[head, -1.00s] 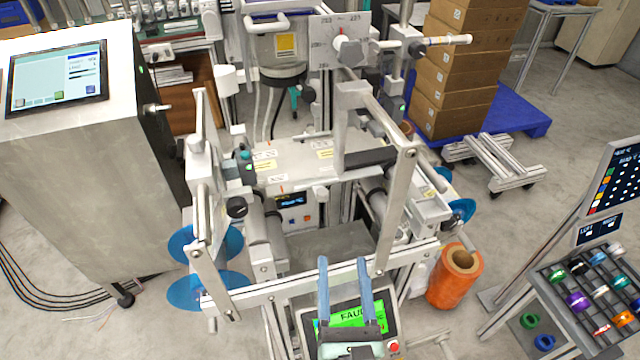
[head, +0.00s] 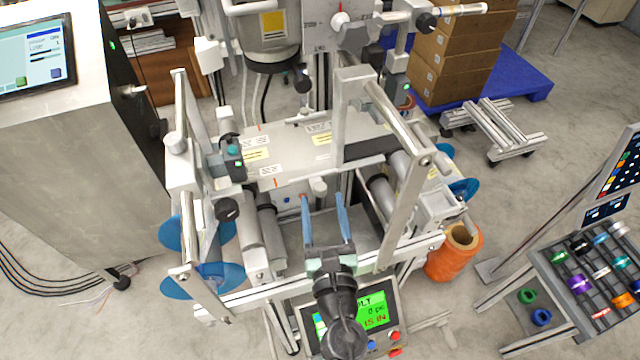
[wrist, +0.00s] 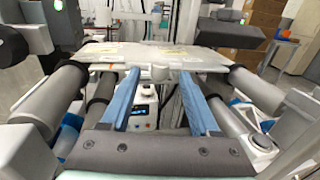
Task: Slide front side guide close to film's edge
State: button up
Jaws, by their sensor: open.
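My gripper (head: 323,202) is open and empty, with two blue fingers pointing toward the front edge of the pale machine plate (head: 290,165). A short, pale round knob (head: 318,187) sits at that edge, just beyond the fingertips; it looks like part of the front side guide, but I cannot be sure. In the wrist view the knob (wrist: 160,71) appears between the fingertips of my gripper (wrist: 159,78), and I cannot tell whether they touch it. A red mark (head: 275,183) is on the plate's front edge, left of the knob. The film's edge cannot be made out clearly.
Grey rollers flank my gripper, one at left (head: 245,235) and one at right (head: 380,190). A metal frame arm (head: 408,210) rises close on the right. A green-screen panel (head: 372,308) is below. An orange roll (head: 455,255) stands at right.

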aim_at(321, 194)
jog(key=shift+w+a, duration=0.15)
jog(key=shift+w, duration=0.95)
jog(key=shift+w+a, duration=0.1)
jog(key=shift+w, duration=1)
grip_shut()
